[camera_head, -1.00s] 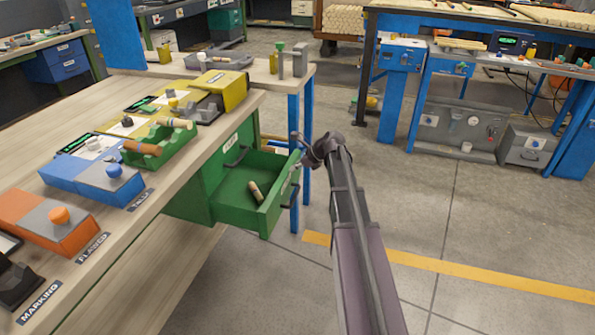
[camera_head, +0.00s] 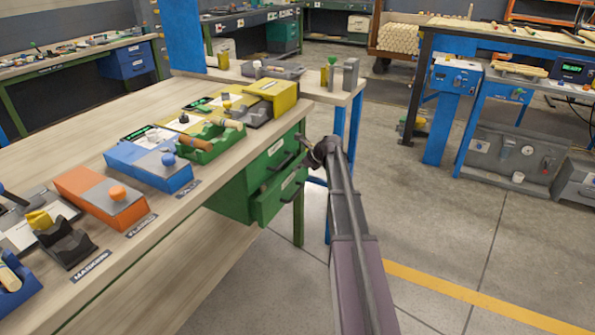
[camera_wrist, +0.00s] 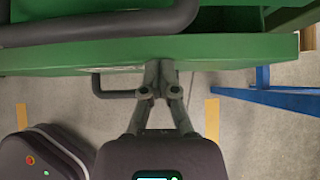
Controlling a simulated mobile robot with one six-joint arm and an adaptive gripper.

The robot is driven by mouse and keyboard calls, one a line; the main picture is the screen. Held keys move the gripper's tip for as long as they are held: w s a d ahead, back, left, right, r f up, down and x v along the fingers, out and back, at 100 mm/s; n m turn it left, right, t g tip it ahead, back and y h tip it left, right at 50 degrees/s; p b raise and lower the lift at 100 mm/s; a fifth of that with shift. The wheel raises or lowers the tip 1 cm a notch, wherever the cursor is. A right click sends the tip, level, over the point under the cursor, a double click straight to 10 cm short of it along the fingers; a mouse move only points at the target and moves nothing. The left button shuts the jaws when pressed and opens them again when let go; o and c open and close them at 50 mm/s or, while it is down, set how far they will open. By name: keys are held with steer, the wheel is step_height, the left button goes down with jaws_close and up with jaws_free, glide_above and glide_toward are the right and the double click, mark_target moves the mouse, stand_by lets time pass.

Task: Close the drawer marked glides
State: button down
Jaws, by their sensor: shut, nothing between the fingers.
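The green drawer unit (camera_head: 232,200) hangs under the right end of the wooden bench. Its lower drawer (camera_head: 268,208) stands a little proud of the upper drawer (camera_head: 262,171). The labels are too small to read, so I cannot tell which says glides. My gripper (camera_head: 318,154) is shut and empty, just right of the drawer fronts. In the wrist view, my gripper's fingertips (camera_wrist: 160,76) are together at the lower drawer's green front (camera_wrist: 230,52), seemingly touching it. A dark handle (camera_wrist: 108,90) shows beside them. The drawer's inside is mostly hidden.
On the bench stand a green holder (camera_head: 205,150) with turned pieces, a blue box (camera_head: 150,168), an orange box (camera_head: 100,195) and a yellow box (camera_head: 275,95). A blue-legged side table (camera_head: 340,95) stands behind the drawers. Floor (camera_head: 430,215) at the right is clear.

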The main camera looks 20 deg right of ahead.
steer(key=shift+w, duration=0.1)
steer(key=shift+d, duration=0.2)
steer(key=shift+s+d, duration=0.4)
steer(key=shift+s, duration=0.35)
steer(key=s+f+p+v, duration=0.1)
steer(key=p+v, duration=0.6)
steer(key=v, duration=0.4)
steer(key=shift+d+r, duration=0.15)
steer(key=shift+d, duration=0.25)
steer(key=shift+s, duration=0.15)
